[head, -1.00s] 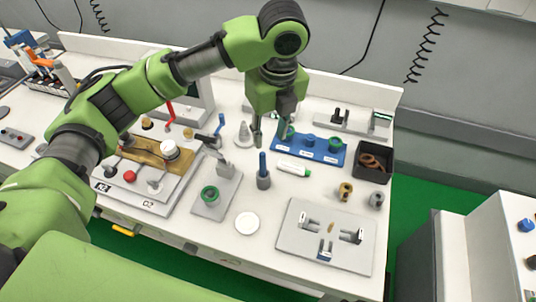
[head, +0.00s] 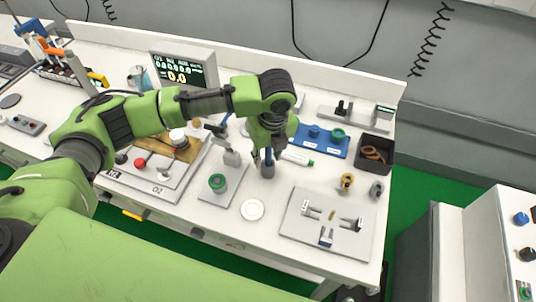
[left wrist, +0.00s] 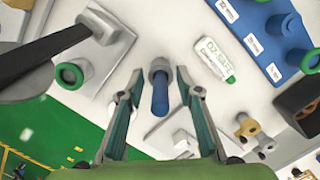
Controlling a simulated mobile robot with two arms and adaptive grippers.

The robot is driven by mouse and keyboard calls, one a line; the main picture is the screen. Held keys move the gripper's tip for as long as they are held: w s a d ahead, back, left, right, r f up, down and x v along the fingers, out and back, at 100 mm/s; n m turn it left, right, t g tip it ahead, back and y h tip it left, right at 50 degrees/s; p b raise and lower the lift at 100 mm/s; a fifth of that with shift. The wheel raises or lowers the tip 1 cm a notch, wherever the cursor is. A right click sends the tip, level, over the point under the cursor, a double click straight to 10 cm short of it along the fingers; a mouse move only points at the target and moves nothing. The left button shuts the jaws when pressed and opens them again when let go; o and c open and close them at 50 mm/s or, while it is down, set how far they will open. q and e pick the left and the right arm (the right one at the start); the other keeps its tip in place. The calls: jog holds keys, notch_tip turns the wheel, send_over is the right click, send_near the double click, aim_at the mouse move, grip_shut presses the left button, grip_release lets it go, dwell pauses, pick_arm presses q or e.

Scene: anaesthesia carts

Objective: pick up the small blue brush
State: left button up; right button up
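The small blue brush (head: 268,156) stands upright in a grey cup-like holder (head: 267,171) near the middle of the bench. In the left wrist view, the brush's blue handle (left wrist: 160,98) points toward the camera, with the round grey holder (left wrist: 159,66) behind it. My left gripper (head: 266,160) is above the holder, pointing down. Its two fingers are open, one on each side of the brush, with gaps visible in the left wrist view (left wrist: 160,78). The brush's lower end is hidden in the holder. My right gripper is not in view.
A white tube with a green cap (head: 298,159) lies close right of the holder. A blue rack (head: 330,148) and black bin (head: 376,154) are behind. A grey stand with a green ring (head: 217,184) is left; a white disc (head: 252,210) lies in front.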

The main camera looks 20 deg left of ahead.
pick_arm(q)
jog(key=shift+d, duration=0.1)
grip_shut()
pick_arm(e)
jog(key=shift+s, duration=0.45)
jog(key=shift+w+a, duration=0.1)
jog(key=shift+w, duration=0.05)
